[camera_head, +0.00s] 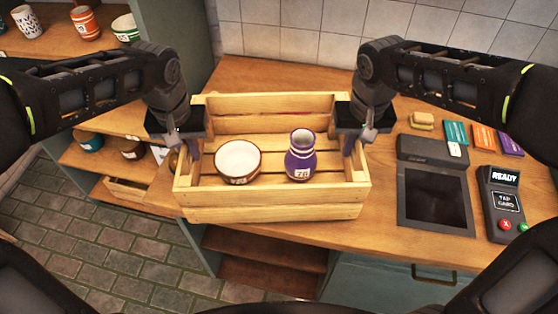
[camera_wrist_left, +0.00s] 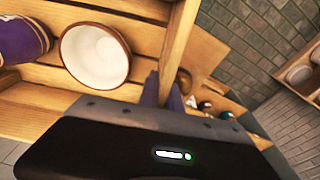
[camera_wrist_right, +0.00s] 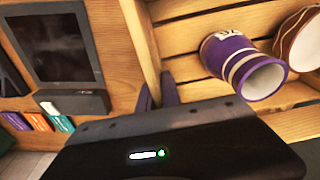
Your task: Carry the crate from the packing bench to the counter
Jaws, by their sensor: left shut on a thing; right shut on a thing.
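The slatted wooden crate (camera_head: 270,213) is at the front left edge of the wooden counter (camera_head: 400,240). I cannot tell whether it rests on the counter or hangs just above it. Inside it stand a white bowl with a brown rim (camera_head: 238,160) and a purple vase with white bands (camera_head: 301,158), both upright and apart. My left gripper (camera_head: 190,146) is shut on the crate's left end wall, which also shows in the left wrist view (camera_wrist_left: 181,45). My right gripper (camera_head: 352,143) is shut on the right end wall, seen in the right wrist view (camera_wrist_right: 139,40).
Right of the crate are a dark-screened device (camera_head: 435,195), a card terminal (camera_head: 502,203), a sponge-like block (camera_head: 422,121) and coloured cards (camera_head: 483,138). Shelves with cups (camera_head: 85,24) stand at the left. A tiled wall (camera_head: 300,40) is behind.

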